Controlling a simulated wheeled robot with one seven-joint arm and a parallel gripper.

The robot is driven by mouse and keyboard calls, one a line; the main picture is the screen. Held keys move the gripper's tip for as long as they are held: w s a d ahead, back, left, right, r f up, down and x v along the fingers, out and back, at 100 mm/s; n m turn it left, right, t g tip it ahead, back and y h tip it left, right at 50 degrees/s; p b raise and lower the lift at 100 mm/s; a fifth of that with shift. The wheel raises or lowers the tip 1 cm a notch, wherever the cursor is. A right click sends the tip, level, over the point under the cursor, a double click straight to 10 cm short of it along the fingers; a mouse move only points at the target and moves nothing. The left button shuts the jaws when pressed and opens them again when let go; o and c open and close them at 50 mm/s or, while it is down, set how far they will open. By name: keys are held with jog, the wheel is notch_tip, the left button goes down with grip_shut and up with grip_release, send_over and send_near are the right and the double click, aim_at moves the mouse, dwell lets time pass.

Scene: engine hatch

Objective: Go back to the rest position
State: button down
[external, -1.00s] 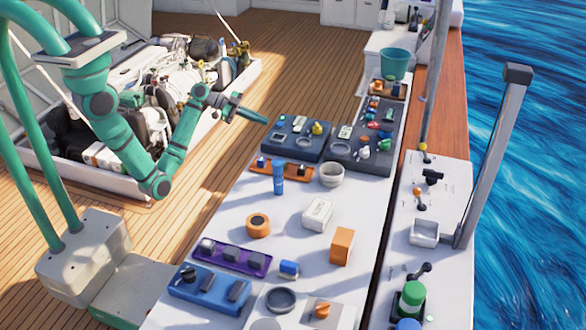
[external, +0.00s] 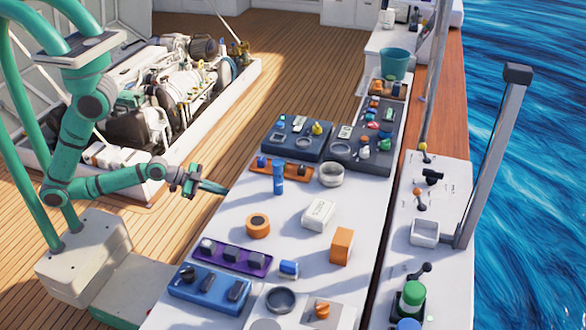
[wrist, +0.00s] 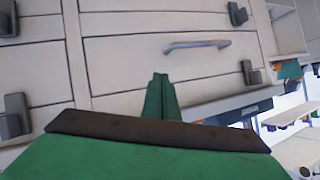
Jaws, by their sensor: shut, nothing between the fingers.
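My gripper (external: 212,187) is at the left edge of the white worktop, pointing right, with its green fingers together and nothing held. In the wrist view my gripper (wrist: 160,92) shows as closed green fingers in front of pale panels with a handle (wrist: 197,45).
The white worktop (external: 213,230) carries blue trays, a purple tray (external: 230,258), an orange block (external: 341,247) and a blue cylinder (external: 279,177). The open engine hatch (external: 150,185) lies behind my arm. Wooden deck (external: 290,70) is clear at the back.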

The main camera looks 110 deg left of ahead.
jog(key=s+d+r+t+h, duration=0.2)
jog(key=s+d, duration=0.4)
jog(key=d, duration=0.3)
jog(key=s+d+r+t+h, duration=0.2)
jog(key=s+d+r, duration=0.3)
jog(key=d, duration=0.4)
jog(key=shift+s+r+h, duration=0.15)
jog(key=shift+s+h, duration=0.15)
jog(key=shift+s, duration=0.55)
jog(key=shift+s, duration=0.1)
dwell(0.9)
